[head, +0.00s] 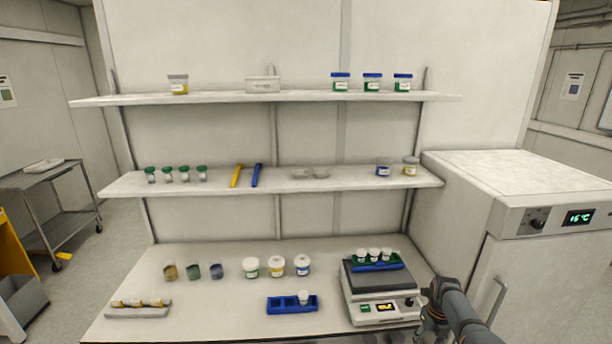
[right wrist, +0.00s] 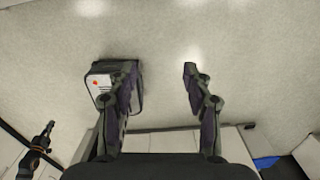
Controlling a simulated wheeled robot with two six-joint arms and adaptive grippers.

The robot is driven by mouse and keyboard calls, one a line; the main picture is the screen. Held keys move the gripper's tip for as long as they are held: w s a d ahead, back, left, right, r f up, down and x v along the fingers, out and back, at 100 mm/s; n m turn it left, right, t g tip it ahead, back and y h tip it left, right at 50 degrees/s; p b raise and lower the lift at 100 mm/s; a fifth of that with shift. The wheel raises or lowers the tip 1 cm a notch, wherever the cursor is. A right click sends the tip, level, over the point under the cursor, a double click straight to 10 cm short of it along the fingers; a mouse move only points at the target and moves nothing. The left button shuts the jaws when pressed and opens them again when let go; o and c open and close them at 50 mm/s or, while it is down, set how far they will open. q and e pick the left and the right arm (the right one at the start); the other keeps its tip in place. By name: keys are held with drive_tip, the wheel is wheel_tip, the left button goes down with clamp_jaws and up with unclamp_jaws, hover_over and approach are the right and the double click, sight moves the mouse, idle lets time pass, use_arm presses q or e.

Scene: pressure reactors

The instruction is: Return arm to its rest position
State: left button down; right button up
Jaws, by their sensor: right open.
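My right arm comes in at the lower right of the head view, its dark links with orange accents beside the right end of the bench. Its gripper (head: 426,308) is small there, close to the right side of the balance-like device. In the right wrist view the right gripper (right wrist: 160,68) is open, with its two fingers wide apart and nothing between them. Pale floor shows behind the fingers. A small dark arm with orange accents, seemingly my left one, shows at the lower left, its gripper (right wrist: 48,128) too small to read. The head view does not show it.
The device (head: 380,312) with a lit display bears a green-and-blue rack (head: 376,267) of white-capped vials. A blue rack (head: 292,306) and several jars stand on the bench (head: 215,310). A white cabinet (head: 545,255) reading 16 °C stands at right. Shelves (head: 270,182) hold vials.

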drive_tip(key=s+a+f+n+b, duration=0.1)
drive_tip(key=s+f+n+b, duration=0.1)
drive_tip(key=s+f+n, duration=0.7)
drive_tip(key=s+a+f+n+h+b, duration=0.1)
drive_tip(key=s+f+n, duration=0.4)
drive_tip(key=f, duration=0.7)
drive_tip(key=s+a+f+n+b, duration=0.2)
drive_tip(key=s+f+n, duration=0.4)
drive_tip(key=s+f, duration=0.35)
use_arm(q)
wheel_tip(320, 180, down, 8)
drive_tip(key=w+b, duration=0.2)
drive_tip(key=b, duration=0.1)
drive_tip(key=shift+w, duration=0.2)
use_arm(e)
drive_tip(key=s+a+f+n, duration=0.1)
drive_tip(key=s+f+n, duration=0.2)
drive_tip(key=s+n, duration=0.2)
drive_tip(key=s+a+f+n, duration=0.2)
drive_tip(key=s+f+n, duration=0.2)
drive_tip(key=s, duration=0.8)
drive_tip(key=s+a+f+n+t, duration=0.1)
drive_tip(key=s+a+f+n, duration=0.1)
drive_tip(key=s+f+n, duration=0.2)
drive_tip(key=s+n, duration=0.3)
drive_tip(key=s, duration=0.2)
drive_tip(key=shift+s+n, duration=0.15)
drive_tip(key=shift+n, duration=0.25)
